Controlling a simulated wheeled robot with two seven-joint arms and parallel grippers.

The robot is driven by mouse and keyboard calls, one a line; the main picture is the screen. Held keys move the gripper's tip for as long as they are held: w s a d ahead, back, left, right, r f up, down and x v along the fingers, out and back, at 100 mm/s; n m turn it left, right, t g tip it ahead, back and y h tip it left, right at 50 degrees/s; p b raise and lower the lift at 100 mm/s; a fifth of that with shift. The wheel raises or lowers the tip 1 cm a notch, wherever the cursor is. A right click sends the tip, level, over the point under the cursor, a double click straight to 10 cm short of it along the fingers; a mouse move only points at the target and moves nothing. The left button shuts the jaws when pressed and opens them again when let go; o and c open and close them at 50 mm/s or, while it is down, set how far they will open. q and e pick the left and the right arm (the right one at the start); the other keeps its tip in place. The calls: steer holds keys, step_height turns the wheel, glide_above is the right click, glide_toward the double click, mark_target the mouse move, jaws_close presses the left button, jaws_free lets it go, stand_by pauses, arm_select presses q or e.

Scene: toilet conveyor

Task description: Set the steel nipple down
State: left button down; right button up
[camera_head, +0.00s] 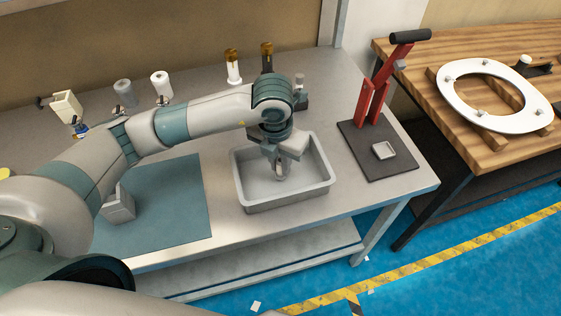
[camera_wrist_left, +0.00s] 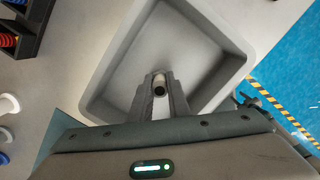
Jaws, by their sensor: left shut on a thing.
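My left gripper (camera_head: 279,166) points down into the grey tray (camera_head: 300,198) on the steel bench. In the left wrist view its two fingers (camera_wrist_left: 160,90) are shut on the steel nipple (camera_wrist_left: 159,79), a small metal tube with a dark open end. The nipple is over the inside of the tray (camera_wrist_left: 105,75). I cannot tell whether it touches the tray floor. No other part shows in the visible part of the tray. My right gripper is not in view.
A red lever press (camera_head: 374,100) on a dark base stands right of the tray. A blue-grey mat (camera_head: 170,200) lies to the left. Cups and bottles (camera_head: 233,70) stand along the back. A wooden table (camera_head: 480,140) holds a white toilet seat (camera_head: 490,68).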

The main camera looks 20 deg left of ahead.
arm_select(q)
steer(key=shift+f, duration=0.35)
steer(key=shift+f, duration=0.1)
steer(key=shift+f, duration=0.1)
steer(key=c, duration=1.7)
jaws_free()
steer(key=shift+o, duration=0.2)
